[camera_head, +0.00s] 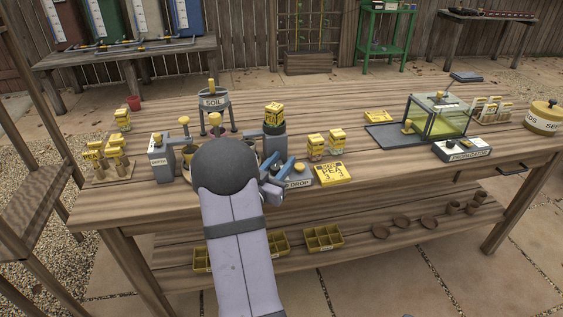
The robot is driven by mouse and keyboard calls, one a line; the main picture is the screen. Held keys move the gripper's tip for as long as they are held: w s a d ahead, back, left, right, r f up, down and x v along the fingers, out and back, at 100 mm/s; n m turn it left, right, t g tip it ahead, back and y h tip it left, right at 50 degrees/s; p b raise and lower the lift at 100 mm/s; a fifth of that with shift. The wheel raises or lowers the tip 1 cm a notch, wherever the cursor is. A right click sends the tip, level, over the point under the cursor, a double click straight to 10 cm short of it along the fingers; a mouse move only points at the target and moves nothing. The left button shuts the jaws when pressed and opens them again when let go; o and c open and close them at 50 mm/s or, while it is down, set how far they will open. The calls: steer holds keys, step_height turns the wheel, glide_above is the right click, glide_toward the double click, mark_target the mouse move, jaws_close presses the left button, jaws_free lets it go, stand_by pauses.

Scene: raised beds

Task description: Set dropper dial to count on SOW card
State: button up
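The yellow SOW card (331,174) lies on the bench right of centre. It seems to read "SOW PEA" with two small figures below that look like 3s. Left of it is the grey dropper base (297,183), labelled "DROP", with a yellow knob (299,168) on top. The dial's setting is too small to read. My gripper (279,172), with blue fingers, is at the left side of the dropper, close to the knob. My arm hides part of the dropper, and I cannot tell whether the fingers touch anything or how far apart they are.
A SOIL stand (214,101) and a grey dispenser (161,159) stand behind and left of my arm. Yellow seed packets (316,144) stand behind the card. A clear-lidded propagator (437,118) stands at right. The bench (385,180) is bare right of the card.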

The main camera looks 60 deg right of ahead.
mark_target(274, 172)
steer(key=shift+s+a, duration=0.2)
steer(key=shift+a, duration=1.6)
steer(key=shift+s+a, duration=0.15)
steer(key=shift+a, duration=1.6)
steer(key=shift+s+d+r+n+t+p, duration=0.2)
steer(key=shift+r+n+t+p, duration=0.15)
steer(key=shift+p, duration=0.45)
steer(key=shift+s+t+p, duration=0.1)
steer(key=shift+t+p, duration=0.35)
steer(key=shift+p, duration=0.05)
steer(key=shift+a+f+n+t, duration=0.1)
steer(key=shift+f+n+t, duration=0.15)
steer(key=shift+n+t, duration=0.1)
steer(key=shift+p+x, duration=0.65)
steer(key=shift+x, duration=3)
steer(key=shift+f, duration=0.2)
jaws_close()
